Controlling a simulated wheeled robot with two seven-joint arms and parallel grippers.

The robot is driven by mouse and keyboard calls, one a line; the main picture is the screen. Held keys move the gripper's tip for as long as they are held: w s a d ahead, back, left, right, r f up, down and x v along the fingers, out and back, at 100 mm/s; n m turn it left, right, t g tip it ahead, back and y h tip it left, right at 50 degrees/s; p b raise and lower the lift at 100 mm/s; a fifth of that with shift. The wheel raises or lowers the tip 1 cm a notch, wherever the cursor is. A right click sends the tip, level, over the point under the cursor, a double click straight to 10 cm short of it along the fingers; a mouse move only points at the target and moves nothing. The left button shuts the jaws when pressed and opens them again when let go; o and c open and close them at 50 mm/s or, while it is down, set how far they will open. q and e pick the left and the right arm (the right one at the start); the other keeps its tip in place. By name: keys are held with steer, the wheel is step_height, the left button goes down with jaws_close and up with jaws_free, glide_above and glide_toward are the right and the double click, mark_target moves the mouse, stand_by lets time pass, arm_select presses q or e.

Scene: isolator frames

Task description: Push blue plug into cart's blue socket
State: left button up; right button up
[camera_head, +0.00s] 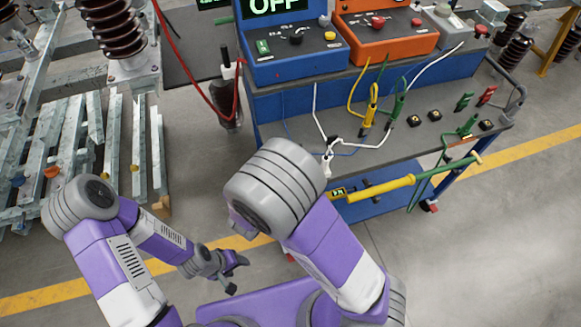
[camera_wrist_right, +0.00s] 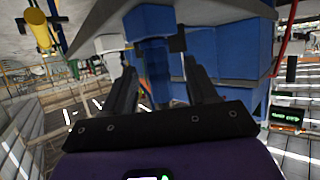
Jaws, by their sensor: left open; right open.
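The cart (camera_head: 475,143) has a grey shelf with a blue body. A thin blue cable (camera_head: 345,152) lies on the shelf near my right arm. I cannot make out a blue plug or a blue socket in the head view. My left gripper (camera_head: 236,273) is open and empty, low over the floor left of the cart. My right gripper is hidden behind my right arm in the head view. In the right wrist view my right gripper (camera_wrist_right: 163,78) is open, its dark fingers apart. Blue parts (camera_wrist_right: 153,55) show beyond and between them; I cannot tell whether one is the plug.
A blue control box (camera_head: 290,45) with an OFF display and an orange box (camera_head: 385,35) stand on the cart. Metal frames (camera_head: 100,150) stand left.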

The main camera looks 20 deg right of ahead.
steer(key=p+v, duration=0.1)
steer(key=v, duration=0.4)
steer(key=shift+s+a+r, duration=0.15)
steer(key=shift+s, duration=0.05)
